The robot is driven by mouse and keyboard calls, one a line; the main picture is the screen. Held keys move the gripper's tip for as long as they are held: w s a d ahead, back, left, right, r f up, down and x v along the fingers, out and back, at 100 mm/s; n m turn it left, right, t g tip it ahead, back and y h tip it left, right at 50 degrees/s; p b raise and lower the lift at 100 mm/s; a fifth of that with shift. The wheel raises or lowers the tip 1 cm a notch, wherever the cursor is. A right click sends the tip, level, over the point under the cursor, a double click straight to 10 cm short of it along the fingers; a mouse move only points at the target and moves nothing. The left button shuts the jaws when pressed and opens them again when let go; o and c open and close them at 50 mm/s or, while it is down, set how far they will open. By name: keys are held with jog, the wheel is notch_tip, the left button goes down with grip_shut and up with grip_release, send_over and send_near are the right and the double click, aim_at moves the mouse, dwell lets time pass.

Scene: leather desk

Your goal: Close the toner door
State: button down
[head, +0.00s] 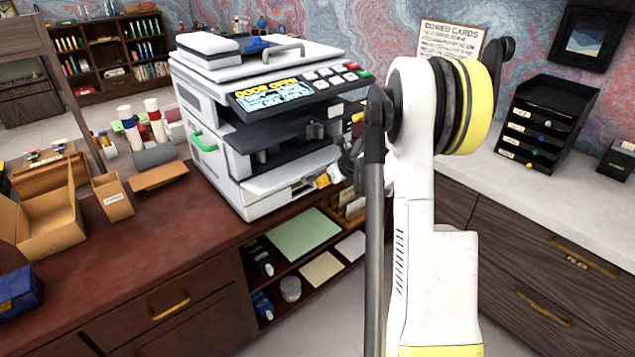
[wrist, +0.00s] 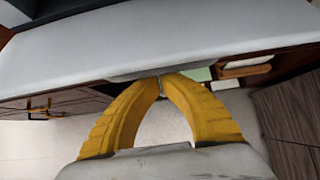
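The white printer (head: 225,165) stands on the leather-topped desk, and its screen (head: 272,95) reads "DOOR OPEN". Its front is open, with a dark cavity inside. A pale flat panel (head: 290,170), which looks like the toner door, sticks out low from the front. In the wrist view a broad white panel (wrist: 180,38) spans the top, with a grey lip (wrist: 165,70) on its near edge. My gripper (wrist: 161,80) has its yellow fingertips together at this lip; I cannot tell if they touch it. In the head view my arm hides most of the gripper.
A green handle (head: 204,141) is on the printer's left side. Open boxes (head: 50,225) and cups of rolls stand left on the desk. Shelves (head: 300,265) with paper are below the printer. A pale counter (head: 540,190) with a black drawer tower (head: 545,120) is at right.

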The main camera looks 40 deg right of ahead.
aim_at(316, 162)
jog(key=shift+g, duration=0.4)
jog(key=r+p, duration=0.1)
jog(key=r, duration=0.2)
jog(key=w+r+p, duration=0.1)
jog(key=r+p, duration=0.3)
jog(key=r, duration=0.1)
jog(key=shift+w+r, duration=0.15)
jog(key=shift+r, duration=0.15)
jog(key=shift+w+a+r+p, duration=0.1)
jog(key=shift+w+r+p, duration=0.6)
jog(key=shift+w+r, duration=0.45)
jog(key=shift+s+r, duration=0.1)
jog(key=shift+s, duration=0.05)
